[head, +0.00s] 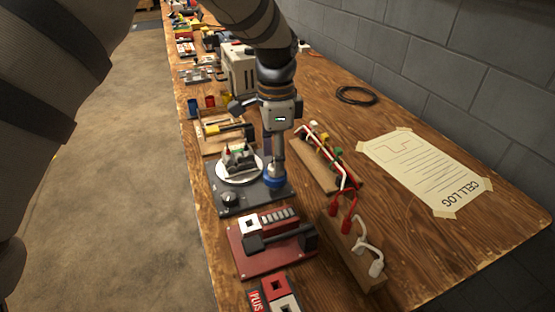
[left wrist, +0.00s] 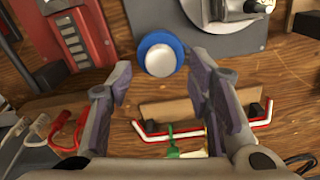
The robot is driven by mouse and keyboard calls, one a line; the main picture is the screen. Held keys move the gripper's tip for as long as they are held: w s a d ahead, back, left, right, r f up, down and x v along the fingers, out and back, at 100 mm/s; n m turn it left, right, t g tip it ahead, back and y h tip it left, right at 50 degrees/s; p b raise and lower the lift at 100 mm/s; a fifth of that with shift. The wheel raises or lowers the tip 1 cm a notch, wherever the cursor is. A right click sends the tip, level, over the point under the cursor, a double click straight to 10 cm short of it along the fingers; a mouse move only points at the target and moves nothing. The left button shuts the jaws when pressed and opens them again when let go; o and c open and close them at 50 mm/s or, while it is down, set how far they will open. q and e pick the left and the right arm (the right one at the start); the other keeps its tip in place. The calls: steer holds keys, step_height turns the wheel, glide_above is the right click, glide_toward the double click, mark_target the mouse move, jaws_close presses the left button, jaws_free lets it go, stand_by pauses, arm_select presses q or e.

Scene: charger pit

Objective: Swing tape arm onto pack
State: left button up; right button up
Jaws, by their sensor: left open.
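In the head view a grey base plate (head: 232,200) carries a white round turntable (head: 225,175) with a small pack (head: 240,158) on it. A blue round part (head: 273,181) sits at the plate's right side; I take it to be the tape roll or grip end of the tape arm, though the arm itself is hard to make out. My left gripper (head: 277,160) points down just above it. In the left wrist view the blue part (left wrist: 158,56) with a pale cap lies between the open fingers of the left gripper (left wrist: 161,82), apart from both. My right gripper is not in view.
A red fixture (head: 270,248) stands in front of the plate. Wooden racks with red and white leads (head: 345,205) stand to the right. A wooden tray (head: 222,132) and a beige box (head: 240,68) are behind. A cell log sheet (head: 425,165) lies flat at right.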

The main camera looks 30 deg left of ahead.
arm_select(q)
step_height(320, 180, down, 2)
jaws_close()
stand_by(0.3)
